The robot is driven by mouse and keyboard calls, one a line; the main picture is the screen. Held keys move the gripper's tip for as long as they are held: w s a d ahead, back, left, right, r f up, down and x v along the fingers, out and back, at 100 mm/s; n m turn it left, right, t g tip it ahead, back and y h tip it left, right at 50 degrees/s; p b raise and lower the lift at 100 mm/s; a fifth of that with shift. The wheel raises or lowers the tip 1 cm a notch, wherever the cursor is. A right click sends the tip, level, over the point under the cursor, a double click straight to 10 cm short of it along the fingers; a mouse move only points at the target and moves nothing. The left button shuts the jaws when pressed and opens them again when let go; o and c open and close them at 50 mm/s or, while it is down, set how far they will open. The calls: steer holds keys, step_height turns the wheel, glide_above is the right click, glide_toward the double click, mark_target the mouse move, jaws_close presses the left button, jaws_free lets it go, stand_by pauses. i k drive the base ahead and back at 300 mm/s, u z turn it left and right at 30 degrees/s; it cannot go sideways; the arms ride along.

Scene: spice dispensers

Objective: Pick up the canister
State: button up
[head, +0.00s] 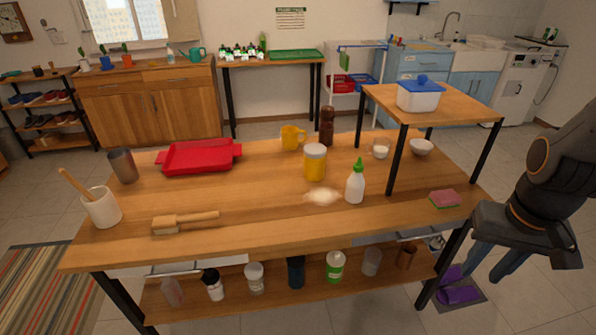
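A yellow canister with a pale lid (315,162) stands upright near the middle of the wooden table. A white container with a blue lid (418,98) stands on the raised wooden stand at the right; I cannot tell which of the two the task names. My gripper (487,268) is at the right, beyond the table's right edge, pointing down. Its two bluish fingers look apart with nothing visible between them. It is far from the yellow canister and touches nothing that I can see.
A white bottle with a green tip (355,182), a pale powder spill (322,196), a brown mill (326,126) and a yellow mug (293,137) are near the yellow canister. The stand's legs and a sponge (445,200) are right.

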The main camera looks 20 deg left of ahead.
mark_target(314, 154)
steer(key=u, duration=0.5)
steer(key=k, duration=1.15)
steer(key=u, duration=1.15)
steer(key=i, duration=1.15)
steer(key=z, duration=0.6)
steer(key=i, duration=0.85)
steer(key=z, duration=0.1)
